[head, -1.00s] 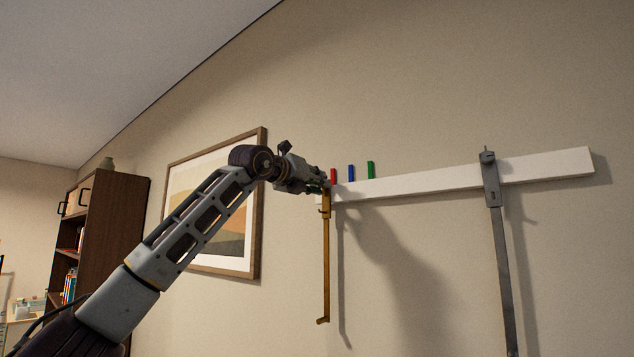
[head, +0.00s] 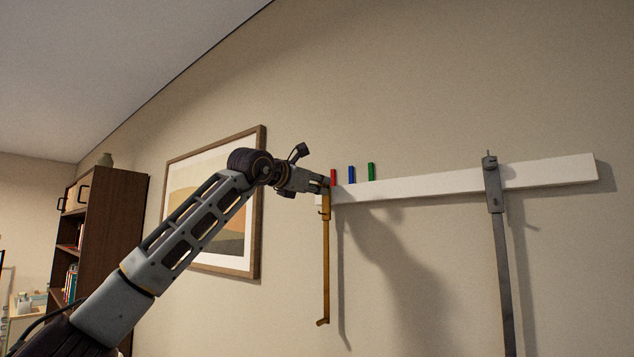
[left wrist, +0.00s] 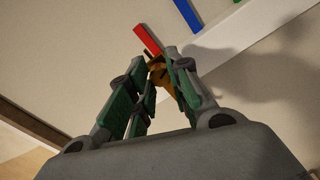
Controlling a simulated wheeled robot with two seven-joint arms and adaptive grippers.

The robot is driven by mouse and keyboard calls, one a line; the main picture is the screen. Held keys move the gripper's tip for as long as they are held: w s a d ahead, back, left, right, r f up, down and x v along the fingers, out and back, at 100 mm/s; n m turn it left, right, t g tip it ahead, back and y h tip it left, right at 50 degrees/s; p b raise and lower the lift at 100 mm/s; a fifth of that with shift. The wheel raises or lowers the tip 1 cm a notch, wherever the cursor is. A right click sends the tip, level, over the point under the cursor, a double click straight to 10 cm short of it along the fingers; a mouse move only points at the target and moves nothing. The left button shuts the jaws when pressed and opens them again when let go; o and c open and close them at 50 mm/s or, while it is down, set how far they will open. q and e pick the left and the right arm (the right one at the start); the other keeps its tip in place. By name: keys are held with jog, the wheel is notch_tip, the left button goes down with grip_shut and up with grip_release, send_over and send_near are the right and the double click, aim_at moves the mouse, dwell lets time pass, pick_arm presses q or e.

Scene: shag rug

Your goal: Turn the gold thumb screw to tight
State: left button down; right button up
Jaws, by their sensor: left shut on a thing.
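A gold bracket with a long bar (head: 325,260) hangs at the left end of the white rail (head: 430,186), and the bar ends in a short hook. My left gripper (head: 325,183) is at the top of this gold piece, coming in from the left. In the left wrist view its green-padded fingers (left wrist: 157,82) are closed around a gold part (left wrist: 158,68), which I take to be the thumb screw. The fingers hide most of the screw, so I cannot tell how tight it is. My right gripper is not in view.
Red (head: 333,177), blue (head: 351,174) and green (head: 371,171) markers stand along the rail's top edge, the red one close to my gripper. A grey bracket (head: 493,185) with a bar hangs farther right. A framed picture (head: 262,150) is on the wall behind my arm.

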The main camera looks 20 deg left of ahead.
pick_arm(q)
jog(key=shift+s+m+p, duration=0.1)
jog(key=shift+m+p, duration=0.55)
jog(key=shift+m, duration=1.55)
jog(key=c, duration=1.3)
grip_release()
jog(key=shift+d, duration=0.1)
jog(key=v, duration=1.2)
